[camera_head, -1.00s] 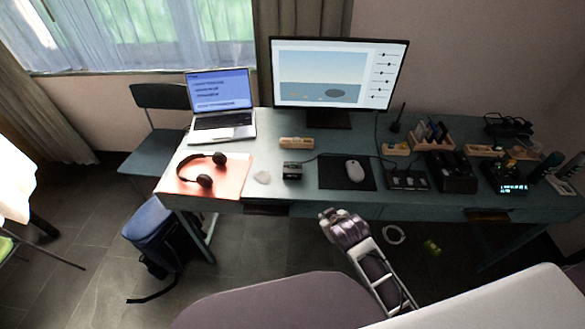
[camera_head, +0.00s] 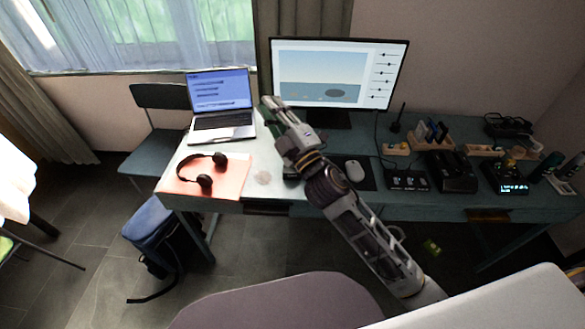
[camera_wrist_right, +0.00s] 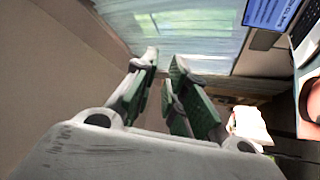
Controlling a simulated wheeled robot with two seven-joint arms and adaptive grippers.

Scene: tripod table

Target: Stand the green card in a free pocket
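I cannot pick out a green card in either view. The wooden organizer (camera_head: 432,134) at the back right of the desk holds several thin upright things, some blue and dark; its pockets are too small to tell apart. My right gripper (camera_head: 270,106) is raised over the desk between the laptop and the monitor. In the right wrist view its two green-padded fingers (camera_wrist_right: 164,62) are apart with nothing between them. My right arm hides the small wooden block on the desk. My left gripper is out of view.
The laptop (camera_head: 222,108) and headphones (camera_head: 204,171) on an orange mat (camera_head: 176,180) are left of my right arm. The monitor (camera_head: 345,72) stands behind it. The mouse (camera_head: 354,170), black devices (camera_head: 450,172) and small trays crowd the right side. A yellow-green thing (camera_head: 432,247) lies on the floor.

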